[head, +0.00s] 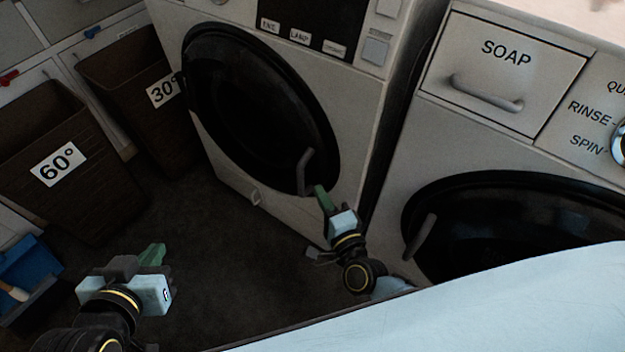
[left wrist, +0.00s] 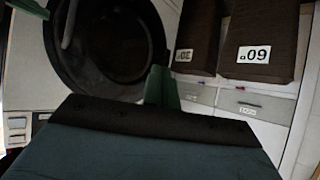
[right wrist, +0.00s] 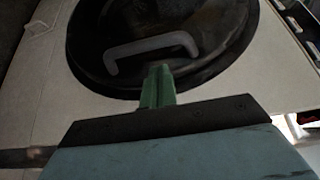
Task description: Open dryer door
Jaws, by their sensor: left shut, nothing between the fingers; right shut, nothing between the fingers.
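The dryer door (head: 250,105) is a round black door on the white machine at the centre of the head view, and it looks closed. Its grey bar handle (head: 304,172) sits at the lower right of the door. My right gripper (head: 320,192) is shut and empty, its green fingertips just below the handle. In the right wrist view the handle (right wrist: 150,46) lies just beyond the fingertips; whether they touch cannot be told. My left gripper (head: 153,255) is shut and empty over the floor at lower left. The left wrist view also shows the door (left wrist: 110,50).
A second machine (head: 385,225) with a SOAP drawer (head: 503,68) and its own black door stands at right. Brown baskets marked 60° (head: 60,190) and 30° (head: 130,75) stand at left, near a blue container (head: 30,270). Dark floor (head: 215,235) between is clear.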

